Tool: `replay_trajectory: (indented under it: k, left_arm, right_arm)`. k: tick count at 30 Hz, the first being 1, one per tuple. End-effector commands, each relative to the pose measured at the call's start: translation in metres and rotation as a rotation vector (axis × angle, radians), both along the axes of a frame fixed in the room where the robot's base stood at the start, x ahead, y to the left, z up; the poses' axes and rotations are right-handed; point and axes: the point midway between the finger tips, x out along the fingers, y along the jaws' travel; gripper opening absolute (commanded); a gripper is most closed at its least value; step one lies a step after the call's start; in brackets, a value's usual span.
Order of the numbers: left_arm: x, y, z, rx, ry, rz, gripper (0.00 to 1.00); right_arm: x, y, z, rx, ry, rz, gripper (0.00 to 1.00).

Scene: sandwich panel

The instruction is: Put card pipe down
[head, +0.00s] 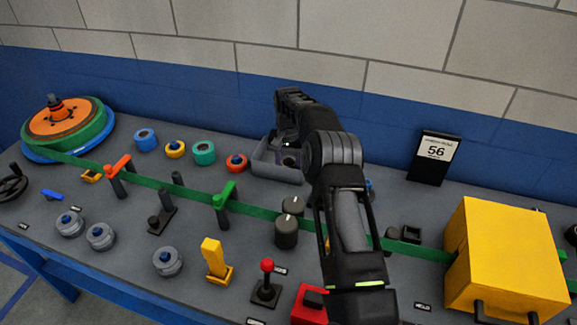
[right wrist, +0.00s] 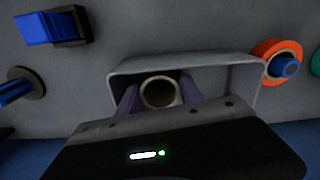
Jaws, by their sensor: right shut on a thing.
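The card pipe (right wrist: 160,92) shows end-on in the right wrist view as a round tan ring with a dark hollow. My right gripper (right wrist: 157,96) is shut on it, with one finger on each side. In the head view my right gripper (head: 288,158) reaches down at the grey tray (head: 262,168). The pipe is within the tray's outline, which also shows in the right wrist view (right wrist: 190,62). I cannot tell whether the pipe touches the tray's floor. My left gripper is not in view.
Rolls of tape, among them a red one (head: 237,162), lie left of the tray. A green strap (head: 150,181) runs across the panel. A yellow box (head: 507,250) and a display reading 56 (head: 435,157) stand to the right. A red-topped joystick (head: 266,284) is at the front.

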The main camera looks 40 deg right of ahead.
Motion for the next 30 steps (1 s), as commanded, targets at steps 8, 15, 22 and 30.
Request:
replay_trajectory:
  k: [8, 15, 22, 30]
  left_arm:
    - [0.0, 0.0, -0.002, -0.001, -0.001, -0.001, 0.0]
    - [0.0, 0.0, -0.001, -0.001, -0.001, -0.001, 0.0]
    - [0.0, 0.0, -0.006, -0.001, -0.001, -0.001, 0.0]
    - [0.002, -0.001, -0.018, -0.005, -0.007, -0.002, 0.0]
  right_arm:
    - [0.0, 0.0, -0.002, 0.0, 0.0, 0.0, 0.52]
    - [0.0, 0.0, -0.001, 0.0, 0.0, 0.0, 0.52]
    - [0.001, -0.001, 0.014, -0.002, -0.003, 0.0, 0.52]
    - [0.002, -0.001, 0.067, -0.003, -0.006, 0.0, 0.52]
